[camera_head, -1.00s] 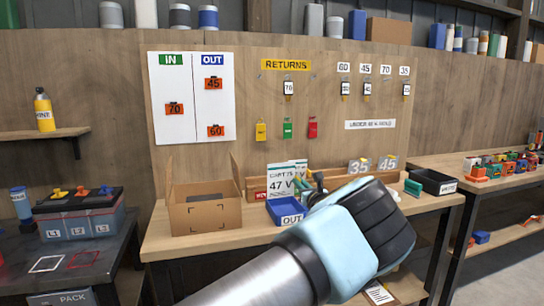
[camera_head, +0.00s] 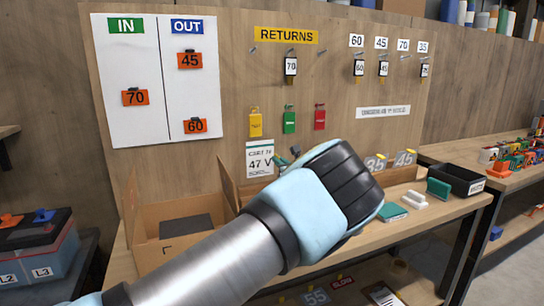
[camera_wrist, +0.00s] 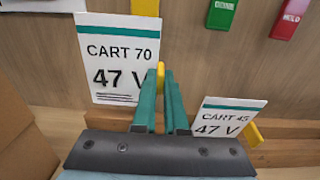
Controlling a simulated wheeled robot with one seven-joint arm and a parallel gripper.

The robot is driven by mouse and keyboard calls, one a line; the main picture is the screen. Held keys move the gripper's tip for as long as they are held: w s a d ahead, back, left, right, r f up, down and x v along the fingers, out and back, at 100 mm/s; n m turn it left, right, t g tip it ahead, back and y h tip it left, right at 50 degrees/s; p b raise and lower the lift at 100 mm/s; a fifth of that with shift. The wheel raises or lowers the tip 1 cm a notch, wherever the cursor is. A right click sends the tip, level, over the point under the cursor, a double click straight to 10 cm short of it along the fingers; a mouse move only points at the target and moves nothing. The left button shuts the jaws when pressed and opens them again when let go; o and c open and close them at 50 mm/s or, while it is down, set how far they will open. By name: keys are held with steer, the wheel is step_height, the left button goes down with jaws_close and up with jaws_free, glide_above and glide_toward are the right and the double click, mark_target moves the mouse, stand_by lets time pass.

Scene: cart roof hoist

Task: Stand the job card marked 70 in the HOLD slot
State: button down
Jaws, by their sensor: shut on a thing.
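The white job card marked CART 70, 47 V (camera_wrist: 112,45) stands upright ahead of my gripper in the wrist view and also shows in the head view (camera_head: 260,158). My gripper (camera_wrist: 160,85) is shut on the yellow tab (camera_wrist: 160,73) at the card's right edge. The card appears raised above a second card, CART 45 (camera_wrist: 225,117), which sits lower right with its own yellow tab.
An open cardboard box (camera_head: 180,232) stands on the bench left of the card. Coloured tags hang above, including a green one (camera_head: 289,120).

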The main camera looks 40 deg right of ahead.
steer(key=shift+w+d, duration=0.1)
steer(key=shift+w, duration=0.05)
stand_by(0.3)
steer(key=shift+f+b, duration=2.2)
steer(key=shift+f, duration=0.65)
steer(key=shift+f, duration=0.15)
steer(key=shift+f+b, duration=1.15)
steer(key=shift+f, duration=0.15)
steer(key=shift+f, duration=0.1)
